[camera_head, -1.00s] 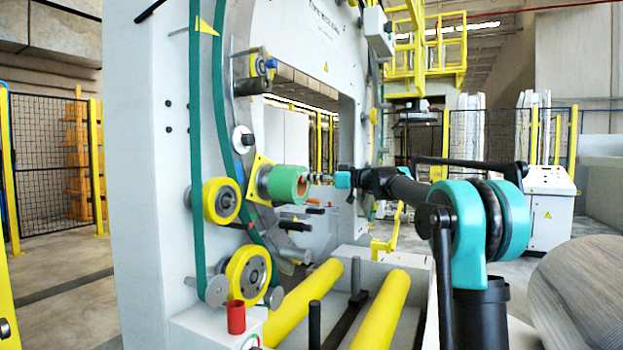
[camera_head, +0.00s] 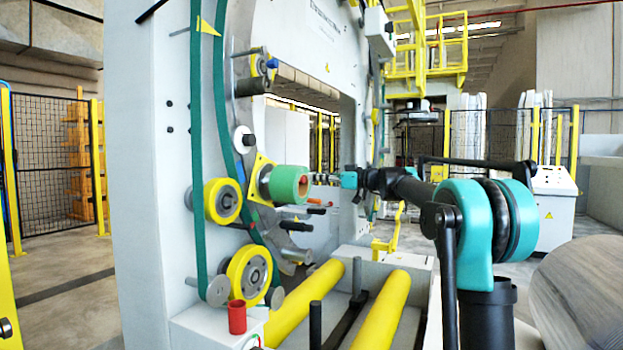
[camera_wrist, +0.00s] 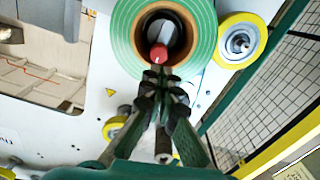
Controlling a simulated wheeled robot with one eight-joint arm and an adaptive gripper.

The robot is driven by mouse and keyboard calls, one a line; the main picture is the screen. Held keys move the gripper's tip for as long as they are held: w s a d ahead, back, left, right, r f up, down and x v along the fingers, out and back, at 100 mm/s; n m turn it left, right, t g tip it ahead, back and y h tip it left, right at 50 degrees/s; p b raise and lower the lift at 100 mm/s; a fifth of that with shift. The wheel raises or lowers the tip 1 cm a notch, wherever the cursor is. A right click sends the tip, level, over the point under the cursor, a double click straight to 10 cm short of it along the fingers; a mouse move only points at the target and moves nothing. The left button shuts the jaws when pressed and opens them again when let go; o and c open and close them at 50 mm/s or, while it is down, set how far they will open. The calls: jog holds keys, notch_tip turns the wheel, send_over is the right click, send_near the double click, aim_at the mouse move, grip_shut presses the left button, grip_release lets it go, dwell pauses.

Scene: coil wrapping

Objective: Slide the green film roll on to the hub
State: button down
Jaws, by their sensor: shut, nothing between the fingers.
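The green film roll (camera_head: 287,184) sits sideways on the machine's face, against the yellow square plate (camera_head: 261,174). Its open end faces my gripper (camera_head: 318,178). In the wrist view the roll (camera_wrist: 125,32) is a green ring with a brown core, partly cut off at the top. Inside the core a grey rod with a red end (camera_wrist: 158,52) shows, so the roll is around it; the rest of the hub is hidden. My gripper (camera_wrist: 160,72) is shut and empty, with its tips in front of the core's lower part.
Yellow-rimmed rollers (camera_head: 222,200) and (camera_head: 249,273) stand close left and below the roll. Dark pegs (camera_head: 296,226) stick out under it. A red cup (camera_head: 237,318) and two yellow bars (camera_head: 383,312) lie lower down. Space right of the roll is open around my arm.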

jog(key=v, duration=1.2)
jog(key=shift+s+d, duration=0.1)
jog(key=x, duration=1.4)
jog(key=shift+s+r, duration=0.2)
jog(key=shift+w+a, duration=0.15)
jog(key=shift+a, duration=0.25)
jog(key=shift+d, duration=0.15)
jog(key=v, duration=1.4)
jog(key=shift+d+f, duration=0.1)
jog(key=shift+d, duration=0.05)
